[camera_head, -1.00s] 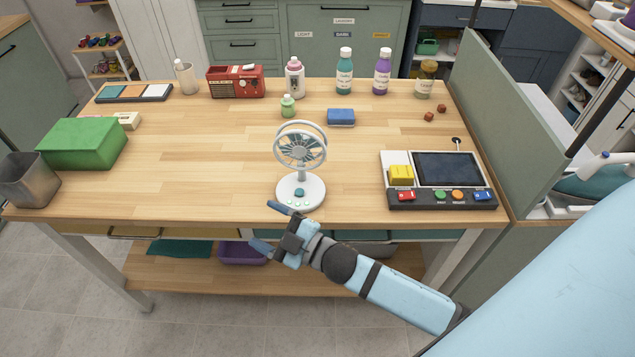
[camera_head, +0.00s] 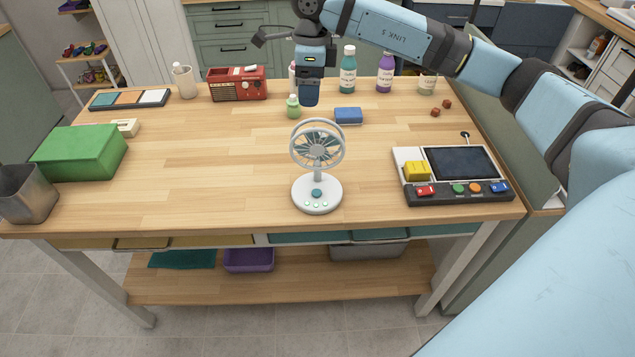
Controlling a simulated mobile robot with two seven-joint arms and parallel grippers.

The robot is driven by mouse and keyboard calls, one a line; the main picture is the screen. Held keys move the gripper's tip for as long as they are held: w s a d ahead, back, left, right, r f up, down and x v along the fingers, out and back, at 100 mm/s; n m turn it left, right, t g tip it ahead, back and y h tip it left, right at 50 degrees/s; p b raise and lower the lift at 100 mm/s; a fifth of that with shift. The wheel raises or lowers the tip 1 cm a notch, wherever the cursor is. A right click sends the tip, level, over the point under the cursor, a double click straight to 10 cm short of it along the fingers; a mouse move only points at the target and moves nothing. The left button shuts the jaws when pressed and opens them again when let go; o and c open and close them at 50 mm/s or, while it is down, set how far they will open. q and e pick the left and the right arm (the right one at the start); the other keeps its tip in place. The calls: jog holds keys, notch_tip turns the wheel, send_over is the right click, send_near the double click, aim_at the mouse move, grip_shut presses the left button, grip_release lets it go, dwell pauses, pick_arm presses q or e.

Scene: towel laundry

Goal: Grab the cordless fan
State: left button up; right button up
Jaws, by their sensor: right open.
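The cordless fan (camera_head: 317,194) stands upright near the front edge of the wooden table, with a round white base, teal button and caged head. My right gripper (camera_head: 309,98) points down above the fan's head in the picture, apart from it. Its blue fingers line up edge-on, so the gap between them is hard to see; it is open and nothing shows in it. It covers part of a white bottle behind. My left gripper is not in view.
A green box (camera_head: 82,153) and metal bin (camera_head: 27,196) are at the left. A console with a dark screen (camera_head: 461,163) is right of the fan. The table (camera_head: 200,165) left of the fan is clear.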

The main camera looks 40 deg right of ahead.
aim_at(317, 123)
jog(key=shift+h, duration=0.4)
jog(key=f, duration=0.2)
jog(key=d+f+p, duration=0.1)
jog(key=f, duration=0.4)
jog(key=shift+w+d+f, duration=0.15)
jog(key=shift+d+f, duration=0.05)
jog(key=shift+d, duration=0.2)
jog(key=f+p, duration=0.2)
jog(key=f, duration=0.2)
jog(key=shift+s+f, duration=0.1)
jog(key=shift+s, duration=0.1)
jog(key=shift+f, duration=0.5)
jog(key=shift+f, duration=0.25)
